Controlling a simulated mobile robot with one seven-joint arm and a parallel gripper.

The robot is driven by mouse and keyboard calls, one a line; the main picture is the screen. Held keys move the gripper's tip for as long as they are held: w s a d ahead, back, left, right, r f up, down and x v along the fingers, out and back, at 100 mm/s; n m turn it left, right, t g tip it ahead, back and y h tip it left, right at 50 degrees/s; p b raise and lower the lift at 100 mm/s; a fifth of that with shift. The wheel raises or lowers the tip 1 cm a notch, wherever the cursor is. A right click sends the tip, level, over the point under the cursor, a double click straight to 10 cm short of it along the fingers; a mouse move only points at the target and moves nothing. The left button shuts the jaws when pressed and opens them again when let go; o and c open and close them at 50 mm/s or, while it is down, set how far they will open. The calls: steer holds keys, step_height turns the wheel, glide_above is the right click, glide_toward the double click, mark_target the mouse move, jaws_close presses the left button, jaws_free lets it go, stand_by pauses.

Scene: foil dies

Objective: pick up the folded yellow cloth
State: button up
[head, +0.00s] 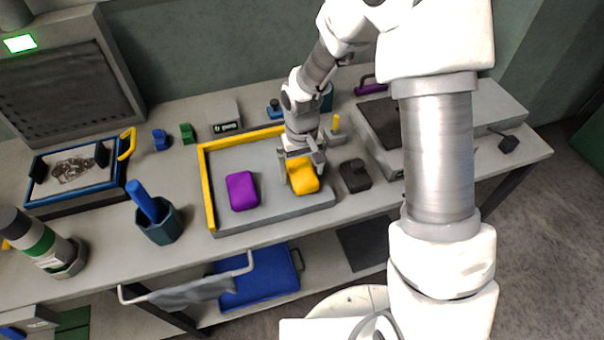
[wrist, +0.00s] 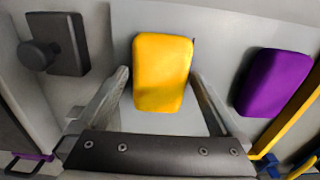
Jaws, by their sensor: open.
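The folded yellow cloth (head: 303,177) lies on the grey tray (head: 270,210) near its right side. In the wrist view the yellow cloth (wrist: 162,70) is a rounded block lying between and ahead of my two fingers. My gripper (head: 304,173) is open at the cloth, with one finger on each side of it. In the wrist view my gripper (wrist: 160,88) shows a gap between each finger and the cloth. I cannot tell how far the fingertips are above the tray.
A purple folded cloth (head: 242,190) lies on the tray to the left; it also shows in the wrist view (wrist: 272,82). The tray has a yellow edge (head: 208,195). A dark block with a knob (head: 355,175) stands just right of the tray. A dark cup (head: 160,226) holds a blue handle.

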mark_target(303, 172)
steer(key=shift+f, duration=0.15)
steer(key=c, duration=1.2)
steer(key=shift+r, duration=0.45)
steer(key=r, duration=0.3)
steer(key=shift+s+d+r, duration=0.2)
steer(key=shift+r, duration=0.2)
steer(key=s+d+r, duration=0.5)
steer(key=s+r, duration=0.1)
steer(key=s, duration=0.3)
steer(key=shift+s+d+r, duration=0.15)
steer(key=shift+s+d, duration=0.15)
steer(key=shift+d, duration=0.05)
